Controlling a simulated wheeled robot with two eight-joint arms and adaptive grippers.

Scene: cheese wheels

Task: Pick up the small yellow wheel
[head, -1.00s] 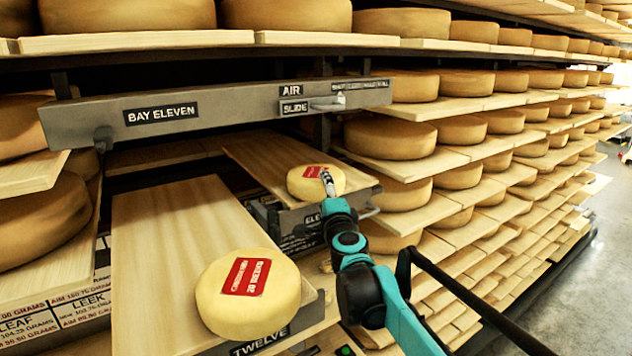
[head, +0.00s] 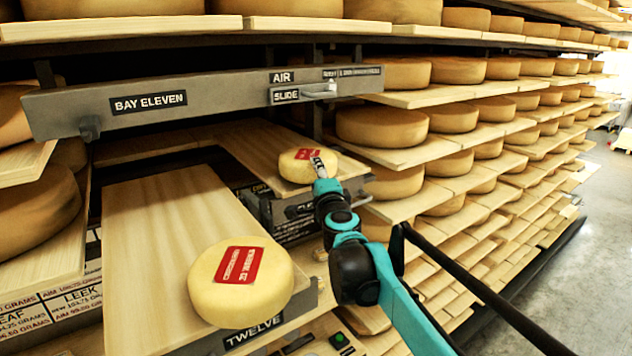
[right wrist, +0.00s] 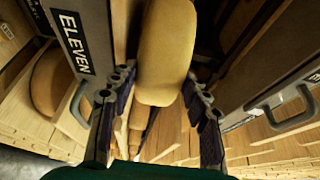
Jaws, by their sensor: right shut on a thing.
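The small yellow wheel (head: 290,165), pale with a red label on top, is at the front end of the rear pull-out board (head: 262,150) in the head view. My right gripper (head: 318,164) reaches it from the front right and is shut on it. In the right wrist view the wheel (right wrist: 165,60) stands between the two fingers of the right gripper (right wrist: 160,92). I cannot tell clearly whether its underside touches the board. My left gripper is not in view.
A larger yellow wheel (head: 240,300) with a red label sits on the front board (head: 150,230), marked TWELVE. A grey BAY ELEVEN beam (head: 220,95) with a handle runs above the boards. Shelves of brown wheels (head: 380,126) stand to the right.

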